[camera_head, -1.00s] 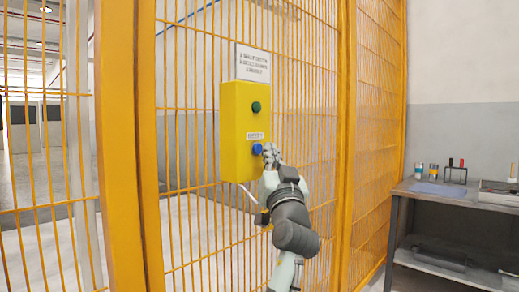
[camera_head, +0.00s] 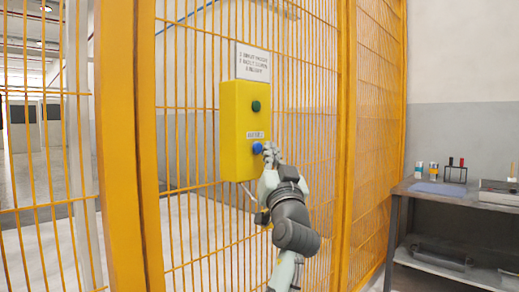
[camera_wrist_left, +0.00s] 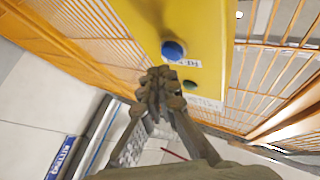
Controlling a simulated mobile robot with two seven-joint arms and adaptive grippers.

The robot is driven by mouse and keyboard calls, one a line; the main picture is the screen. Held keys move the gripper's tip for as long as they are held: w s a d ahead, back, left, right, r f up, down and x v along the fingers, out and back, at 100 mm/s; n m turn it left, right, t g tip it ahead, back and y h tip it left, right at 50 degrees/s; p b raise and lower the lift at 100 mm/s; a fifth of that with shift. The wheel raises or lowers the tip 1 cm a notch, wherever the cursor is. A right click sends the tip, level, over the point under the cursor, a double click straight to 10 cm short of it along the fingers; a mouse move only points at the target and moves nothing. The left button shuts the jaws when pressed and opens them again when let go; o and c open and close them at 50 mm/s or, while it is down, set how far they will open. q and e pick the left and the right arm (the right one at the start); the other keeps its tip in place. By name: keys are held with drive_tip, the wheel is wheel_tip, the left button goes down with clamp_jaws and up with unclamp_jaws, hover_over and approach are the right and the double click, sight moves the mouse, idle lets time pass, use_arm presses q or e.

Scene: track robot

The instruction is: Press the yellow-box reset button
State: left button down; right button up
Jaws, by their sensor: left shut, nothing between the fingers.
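The yellow box (camera_head: 236,133) hangs on the orange mesh fence in the head view. A green button (camera_head: 255,106) is near its top and a blue button (camera_head: 257,148) is below it, with a white label between them. My left gripper (camera_head: 268,150) is shut and empty, just right of the blue button; contact cannot be told. In the left wrist view the yellow box (camera_wrist_left: 197,28) fills the top, with the blue button (camera_wrist_left: 173,50) a little beyond the shut fingertips (camera_wrist_left: 160,75) and the green button (camera_wrist_left: 190,85) to their right. My right gripper is not in view.
Orange mesh fence (camera_head: 190,60) and a thick orange post (camera_head: 119,150) surround the box. A white sign (camera_head: 253,63) is above it. A grey workbench (camera_head: 450,193) with tools and a tray stands at the right by the wall.

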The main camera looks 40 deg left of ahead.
use_arm(q)
drive_tip(key=shift+a, duration=0.1)
idle(0.3)
drive_tip(key=shift+a, duration=0.35)
drive_tip(key=shift+a, duration=0.5)
idle(0.6)
idle(0.3)
drive_tip(key=shift+d+b, duration=0.55)
drive_tip(key=shift+d, duration=0.35)
